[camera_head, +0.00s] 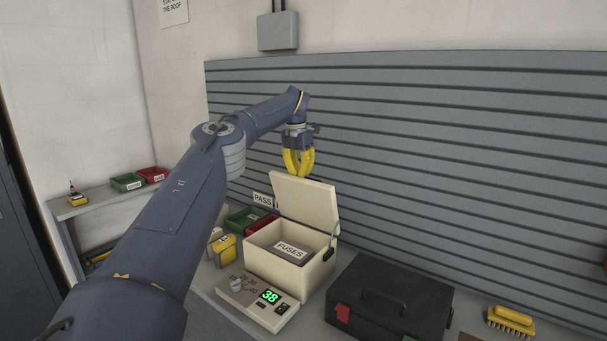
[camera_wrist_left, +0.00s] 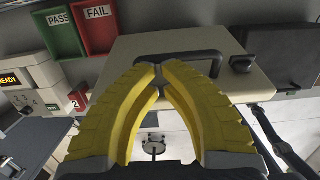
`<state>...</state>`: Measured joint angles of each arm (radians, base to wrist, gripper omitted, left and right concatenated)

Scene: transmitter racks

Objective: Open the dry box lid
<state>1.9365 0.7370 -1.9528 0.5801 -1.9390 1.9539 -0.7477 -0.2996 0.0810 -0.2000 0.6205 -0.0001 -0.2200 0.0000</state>
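The dry box (camera_head: 277,268) is a cream case on the bench in the head view. Its lid (camera_head: 307,203) stands raised, tilted up at the back, and a "FUSES" label shows inside. My left gripper (camera_head: 298,175) has yellow fingers pointing down at the raised lid's upper edge. Its fingertips (camera_wrist_left: 159,70) meet, with no object visible between them. In the left wrist view, the lid (camera_wrist_left: 245,83) with a dark handle (camera_wrist_left: 180,58) lies behind the fingers. Whether the fingers touch the lid or handle cannot be told. My right gripper is not in view.
A black case (camera_head: 388,300) stands right of the box. A yellow brush (camera_head: 510,320) lies far right. A slatted wall (camera_head: 450,160) stands behind.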

